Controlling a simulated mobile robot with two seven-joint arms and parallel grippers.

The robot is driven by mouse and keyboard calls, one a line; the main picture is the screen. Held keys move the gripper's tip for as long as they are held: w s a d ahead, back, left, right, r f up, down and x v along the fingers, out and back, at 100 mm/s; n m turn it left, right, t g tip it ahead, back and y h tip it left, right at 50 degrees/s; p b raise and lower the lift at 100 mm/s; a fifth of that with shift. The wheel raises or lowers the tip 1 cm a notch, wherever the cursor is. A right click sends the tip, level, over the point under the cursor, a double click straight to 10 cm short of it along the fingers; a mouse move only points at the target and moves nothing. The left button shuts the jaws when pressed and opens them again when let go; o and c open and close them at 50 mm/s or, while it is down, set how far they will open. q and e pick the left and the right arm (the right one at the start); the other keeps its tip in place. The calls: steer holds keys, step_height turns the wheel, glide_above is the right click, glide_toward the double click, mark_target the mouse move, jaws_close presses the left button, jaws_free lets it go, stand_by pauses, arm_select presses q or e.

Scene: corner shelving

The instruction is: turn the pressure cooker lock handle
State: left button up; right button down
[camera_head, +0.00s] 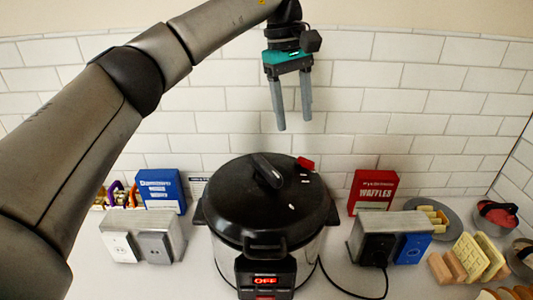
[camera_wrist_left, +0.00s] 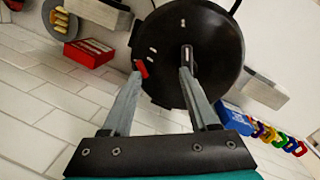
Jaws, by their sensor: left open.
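The pressure cooker (camera_head: 262,212) stands on the counter with its black lid closed on top; its front display reads OFF. The lock handle (camera_head: 268,170) is a dark bar with a grey highlight on the lid's top. A red piece (camera_head: 305,163) sits at the lid's back right rim. My left gripper (camera_head: 294,126) is open and empty, pointing down above and behind the lid. The left wrist view shows its two fingers (camera_wrist_left: 160,72) apart, with the lid (camera_wrist_left: 190,45), the handle (camera_wrist_left: 187,58) and the red piece (camera_wrist_left: 141,69) beyond them. My right gripper is not in view.
Plates and waffles (camera_head: 468,256) lie far right. A tiled wall (camera_head: 380,95) is close behind.

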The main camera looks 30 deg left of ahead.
arm_select(q)
steer(key=y, duration=0.2)
glide_toward(266, 164)
step_height(266, 164, down, 9)
steer(key=shift+w+a+r, duration=0.1)
steer(key=shift+r, duration=0.1)
stand_by(0.3)
jaws_close()
stand_by(0.4)
